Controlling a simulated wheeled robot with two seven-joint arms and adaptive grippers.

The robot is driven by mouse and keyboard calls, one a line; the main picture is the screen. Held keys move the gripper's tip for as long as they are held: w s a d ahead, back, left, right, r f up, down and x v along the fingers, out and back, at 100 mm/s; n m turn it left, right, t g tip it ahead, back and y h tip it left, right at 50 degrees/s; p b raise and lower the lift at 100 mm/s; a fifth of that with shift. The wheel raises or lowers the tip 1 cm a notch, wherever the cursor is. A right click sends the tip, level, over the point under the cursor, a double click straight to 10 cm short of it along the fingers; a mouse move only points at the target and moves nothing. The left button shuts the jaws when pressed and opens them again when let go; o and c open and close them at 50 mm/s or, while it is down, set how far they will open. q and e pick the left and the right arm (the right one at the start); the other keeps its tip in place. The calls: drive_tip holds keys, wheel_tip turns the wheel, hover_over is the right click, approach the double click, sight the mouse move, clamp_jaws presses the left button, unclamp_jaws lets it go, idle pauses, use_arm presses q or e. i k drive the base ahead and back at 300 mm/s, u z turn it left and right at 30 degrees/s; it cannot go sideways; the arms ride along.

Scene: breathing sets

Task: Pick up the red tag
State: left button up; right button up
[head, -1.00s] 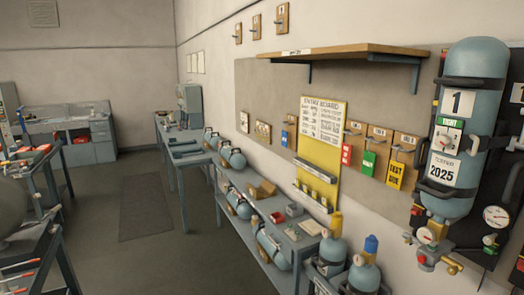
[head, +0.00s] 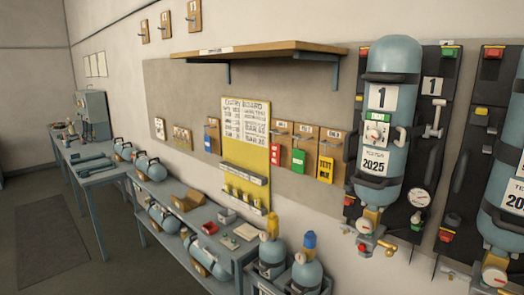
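A red tag (head: 275,154) hangs from a hook on a small wooden board on the wall, just right of the yellow entry board (head: 250,165). A green tag (head: 298,160) and a yellow tag (head: 325,169) hang on similar boards to its right. Neither of my grippers is in the head view.
A bench (head: 238,254) with cylinders, boxes and trays runs below the tags. Two capped cylinders stand at its near end. A large cylinder (head: 390,105) is mounted right of the tags. A shelf (head: 260,49) overhangs the boards. Floor (head: 40,230) is clear at left.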

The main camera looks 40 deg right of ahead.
sight(274, 148)
drive_tip(key=i, duration=1.85)
